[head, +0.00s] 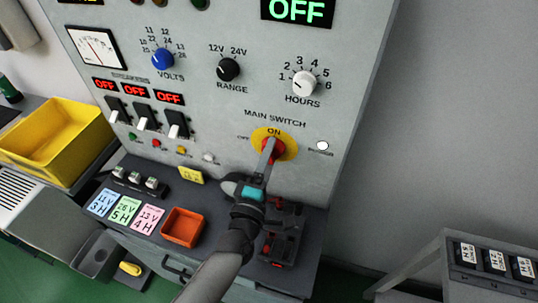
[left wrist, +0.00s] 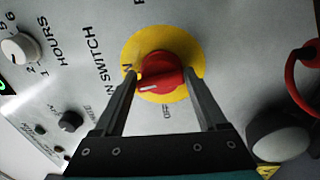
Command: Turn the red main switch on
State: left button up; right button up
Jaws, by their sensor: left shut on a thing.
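The red main switch (head: 279,149) is a rotary knob on a round yellow plate (head: 259,134), low on the grey panel. ON is printed at the plate's top and OFF at its left. My left gripper (head: 268,155) reaches up to it from below. In the left wrist view, its two fingers stand on either side of the red knob (left wrist: 165,70) and are shut on it. The knob's white mark points left in that view, towards the partly hidden ON label. The right gripper is not in view.
The large display (head: 297,10) reads OFF, as do three small red displays. The round lamp (head: 322,146) right of the switch looks white. An orange tray (head: 183,227) and a black fixture (head: 284,235) stand on the ledge below. A yellow bin (head: 62,143) is at left.

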pick_arm(q)
jog(key=shift+s+f+m, duration=0.1)
jog(key=shift+f+m, duration=0.25)
jog(key=shift+m, duration=0.75)
jog(key=o, duration=1)
jog(key=shift+o, duration=0.8)
jog(key=shift+r, duration=0.1)
jog(key=shift+a, duration=0.1)
jog(key=b+v, duration=0.1)
jog(key=v, duration=1.4)
jog(key=shift+a+r, duration=0.1)
jog(key=shift+r, duration=0.05)
jog(key=shift+h, duration=0.3)
